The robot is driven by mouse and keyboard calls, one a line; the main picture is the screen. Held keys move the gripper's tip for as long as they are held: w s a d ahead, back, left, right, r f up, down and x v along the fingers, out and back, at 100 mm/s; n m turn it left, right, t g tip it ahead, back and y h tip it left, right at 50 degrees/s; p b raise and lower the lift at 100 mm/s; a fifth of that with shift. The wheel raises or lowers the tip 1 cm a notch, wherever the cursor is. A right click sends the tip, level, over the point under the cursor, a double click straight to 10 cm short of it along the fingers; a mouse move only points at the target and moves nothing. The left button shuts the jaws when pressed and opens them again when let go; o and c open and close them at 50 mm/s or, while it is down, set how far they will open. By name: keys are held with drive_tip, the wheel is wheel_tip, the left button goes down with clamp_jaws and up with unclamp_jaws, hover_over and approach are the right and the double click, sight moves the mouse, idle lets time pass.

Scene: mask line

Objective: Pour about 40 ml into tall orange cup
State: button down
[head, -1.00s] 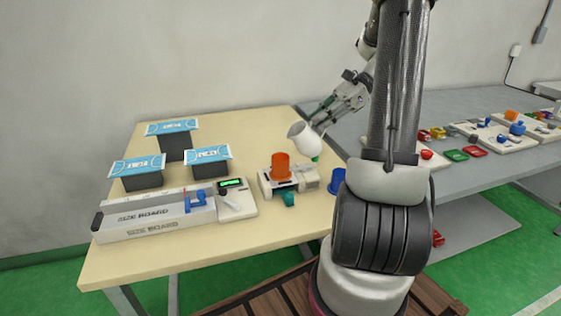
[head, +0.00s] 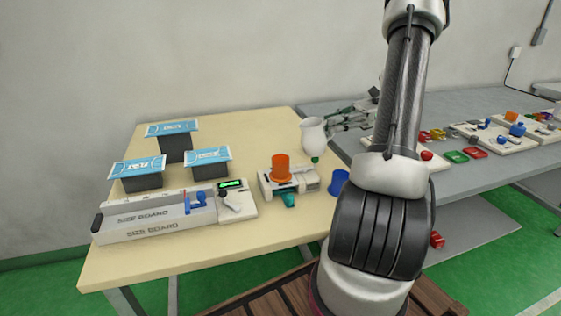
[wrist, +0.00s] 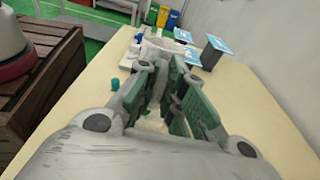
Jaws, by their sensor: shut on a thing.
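The tall orange cup (head: 281,166) stands upright on a small white device (head: 311,181) on the wooden table. My gripper (head: 333,124) is shut on the white pitcher (head: 314,136) and holds it nearly upright to the right of the orange cup and apart from it. In the wrist view the pitcher (wrist: 163,50) shows beyond the green finger pads of my gripper (wrist: 166,84). The liquid inside the pitcher and the level in the cup cannot be seen.
A blue cup (head: 339,182) stands right of the device, partly behind my arm. A size board (head: 155,217) and several dark blocks with blue-white packs (head: 208,157) fill the table's left. A grey table (head: 480,175) with coloured parts stands at right.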

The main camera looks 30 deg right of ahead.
drive_tip(key=shift+s+d+y, duration=0.1)
drive_tip(key=shift+d+y, duration=0.6)
drive_tip(key=shift+y, duration=0.2)
idle(0.6)
